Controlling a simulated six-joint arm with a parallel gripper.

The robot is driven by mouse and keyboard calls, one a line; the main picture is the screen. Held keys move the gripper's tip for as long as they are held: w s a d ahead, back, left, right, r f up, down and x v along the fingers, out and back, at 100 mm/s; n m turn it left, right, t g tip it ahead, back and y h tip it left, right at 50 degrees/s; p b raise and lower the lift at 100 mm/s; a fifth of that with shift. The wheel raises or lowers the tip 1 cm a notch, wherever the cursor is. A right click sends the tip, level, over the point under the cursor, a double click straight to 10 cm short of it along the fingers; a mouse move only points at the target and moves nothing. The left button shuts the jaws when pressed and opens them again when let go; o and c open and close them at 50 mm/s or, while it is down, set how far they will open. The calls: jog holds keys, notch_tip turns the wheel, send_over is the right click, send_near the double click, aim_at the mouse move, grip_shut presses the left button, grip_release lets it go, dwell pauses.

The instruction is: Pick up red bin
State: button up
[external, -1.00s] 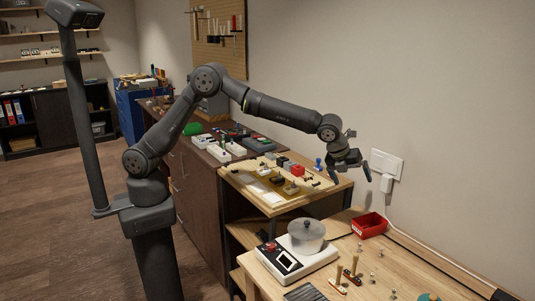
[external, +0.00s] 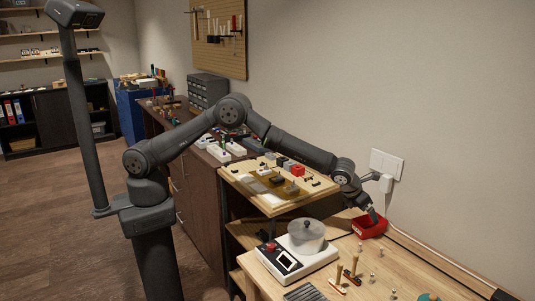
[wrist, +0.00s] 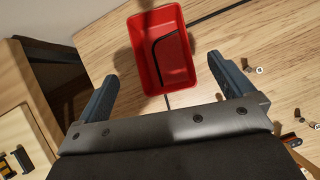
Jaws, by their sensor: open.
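The red bin (external: 361,228) is a small open-topped tray on the light wooden bench, close to the wall. In the wrist view the red bin (wrist: 161,50) lies upright just beyond my fingertips, between their lines, and looks empty apart from a dark curved line or shadow inside. My gripper (wrist: 167,72) is open with its two blue-grey fingers spread wide to either side of the bin's near end. In the external view my gripper (external: 373,212) points down at the bin and partly covers it. I cannot tell whether a finger touches it.
A white device with a round metal pot (external: 306,236) stands left of the bin. Small metal posts and wooden-handled tools (external: 346,272) are in front. A raised wooden board (external: 262,199) with parts is at the left. A wall socket with a plug (external: 386,172) is behind.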

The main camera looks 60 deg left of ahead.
aim_at(370, 222)
jog(key=x, duration=0.2)
jog(key=shift+w+f, duration=0.2)
jog(key=shift+f, duration=0.1)
jog(key=shift+s+x, duration=0.1)
jog(key=shift+x, duration=1.2)
jog(key=shift+s+x, duration=0.15)
jog(key=shift+x, duration=1.2)
jog(key=shift+d+f, duration=0.1)
jog(key=shift+d, duration=0.05)
jog(key=c, duration=1.1)
